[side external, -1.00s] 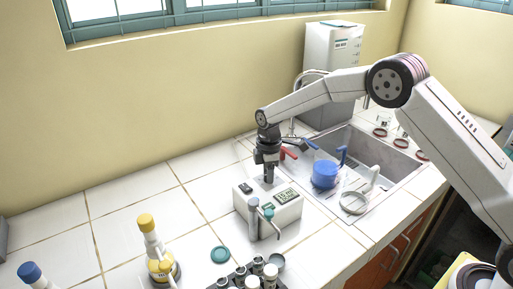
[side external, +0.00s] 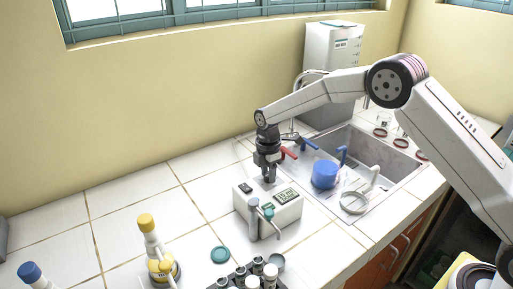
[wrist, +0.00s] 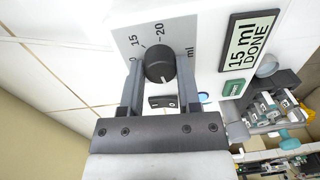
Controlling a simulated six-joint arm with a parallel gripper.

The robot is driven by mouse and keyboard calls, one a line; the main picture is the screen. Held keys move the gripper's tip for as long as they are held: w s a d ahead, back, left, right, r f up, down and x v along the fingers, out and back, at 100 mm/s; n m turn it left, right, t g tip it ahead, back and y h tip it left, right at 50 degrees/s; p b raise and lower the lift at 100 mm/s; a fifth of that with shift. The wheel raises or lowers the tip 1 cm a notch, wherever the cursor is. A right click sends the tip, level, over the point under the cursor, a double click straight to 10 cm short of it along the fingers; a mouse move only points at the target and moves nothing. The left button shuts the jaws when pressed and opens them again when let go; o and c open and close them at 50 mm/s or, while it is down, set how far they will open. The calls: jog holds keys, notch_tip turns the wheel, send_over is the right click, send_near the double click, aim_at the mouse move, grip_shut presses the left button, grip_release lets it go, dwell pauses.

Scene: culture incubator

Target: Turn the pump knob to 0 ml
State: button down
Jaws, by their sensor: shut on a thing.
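The pump (side external: 288,214) is a white box on the tiled counter. Its black round knob (wrist: 159,67) shows in the wrist view, beside a grey scale with 15, 20 and ml printed on it. The display (wrist: 248,42) reads "15 ml DONE". My gripper (wrist: 160,70) has one finger on each side of the knob and is shut on it. In the side view my gripper (side external: 269,175) points down onto the top of the pump and the knob is hidden. A small white mark shows on the knob's lower edge.
A green button (wrist: 233,88) sits beside the display. A rack of vials (side external: 252,280) and a teal lid (side external: 220,254) are in front of the pump. A yellow-capped bottle (side external: 147,224) stands to the left. A sink with a blue container (side external: 325,174) is at right.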

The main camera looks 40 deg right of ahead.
jog(key=shift+c, duration=1.5)
grip_release()
jog(key=shift+w+r, duration=0.15)
jog(key=shift+r, duration=3.75)
jog(key=shift+s+d+r+m, duration=0.2)
jog(key=shift+s+d+m, duration=0.05)
jog(key=shift+s+m, duration=0.4)
jog(key=s+d+m+t, duration=0.1)
jog(key=s+d+m, duration=0.1)
jog(key=s+m, duration=0.6)
jog(key=s+d+f+m+t, duration=0.1)
jog(key=s+m, duration=0.7)
jog(key=s, duration=1)
jog(key=shift+s+d+f+t, duration=0.2)
jog(key=shift+d+t, duration=0.4)
jog(key=shift+d, duration=0.35)
